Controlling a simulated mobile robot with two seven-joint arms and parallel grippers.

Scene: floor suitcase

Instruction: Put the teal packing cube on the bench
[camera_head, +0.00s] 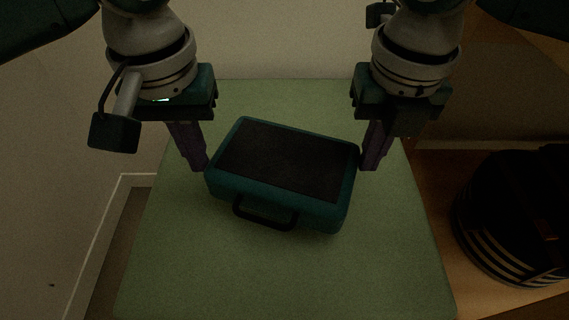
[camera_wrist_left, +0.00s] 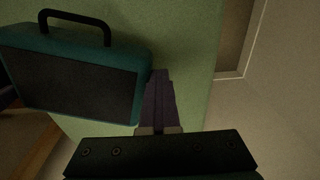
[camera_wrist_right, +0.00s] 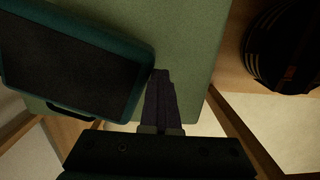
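The teal packing cube (camera_head: 279,208), with a dark top panel and a black handle at its near side, is over the green bench top (camera_head: 285,285), turned slightly. I cannot tell for sure whether it rests flat on it. My left gripper (camera_head: 201,168) is at the cube's left end, and my right gripper (camera_head: 368,168) is at its right end. Both have their fingers together, pointing down, with nothing between them. In the left wrist view the cube (camera_wrist_left: 60,50) is right beside the fingertips; in the right wrist view the cube (camera_wrist_right: 125,40) also looks beside or against them.
A dark round object with pale stripes (camera_head: 515,220) stands at the right on a wooden surface (camera_head: 450,200), apart from the bench. A pale wall (camera_head: 50,200) is at the left. The near part of the green top is clear.

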